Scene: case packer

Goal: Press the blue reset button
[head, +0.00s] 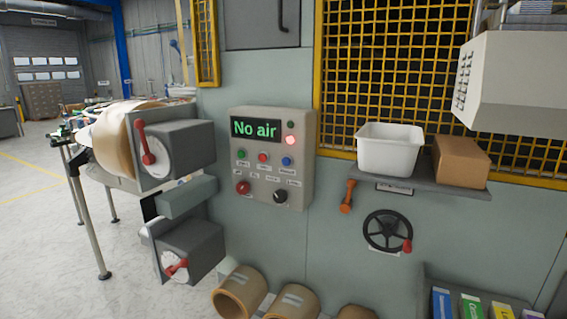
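The blue button (286,161) is on the grey control panel (249,191) fixed to the machine's front wall. It is the rightmost in a row with a green button (241,155) and a red button (262,157). A label below it is too small to read surely. The display (255,129) above reads "No air" in green. A red lamp (290,140) beside the display looks lit, with a dark green one (290,125) above it. My gripper is not in view.
A red knob (243,188) and black knob (280,196) sit low on the panel. Left are grey boxes with red levers (145,143). Right, a shelf (432,181) holds a white bin (389,147) and a cardboard box (461,161); a handwheel (387,230) is below. Cardboard tubes (240,291) lie below the panel.

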